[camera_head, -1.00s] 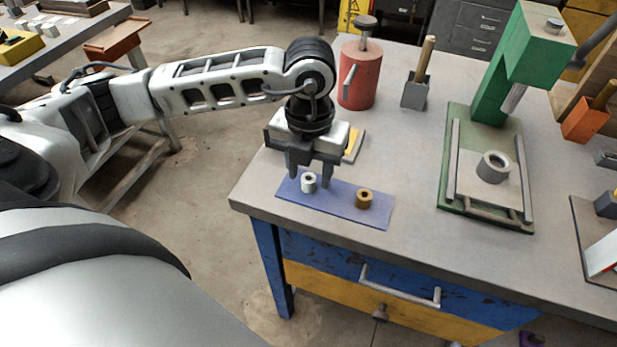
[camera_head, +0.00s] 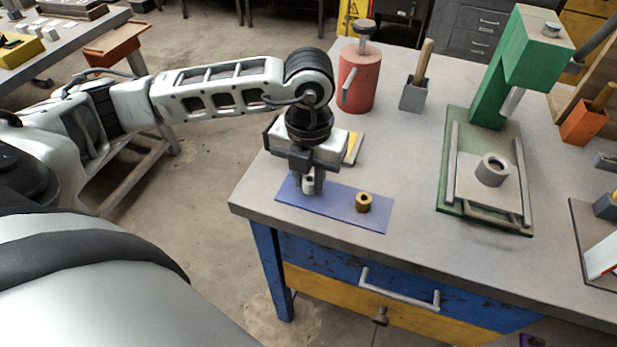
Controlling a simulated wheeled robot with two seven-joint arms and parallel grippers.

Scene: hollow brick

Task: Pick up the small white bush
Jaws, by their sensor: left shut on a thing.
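The small white bush (camera_head: 308,186) is a short pale hollow cylinder at the left end of a blue mat (camera_head: 341,212) on the workbench. My left gripper (camera_head: 308,182) points down over it with its fingers closed around the bush. Part of the bush is hidden by the fingers. I cannot tell whether it is clear of the mat. A brass-coloured bush (camera_head: 363,202) stands on the mat to the right, apart from the gripper. My right gripper is not in view.
A green press (camera_head: 487,125) with a grey ring (camera_head: 492,170) on its base stands to the right. A red can (camera_head: 357,82) and a grey holder (camera_head: 414,95) stand behind. The bench top (camera_head: 408,180) is clear between mat and press.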

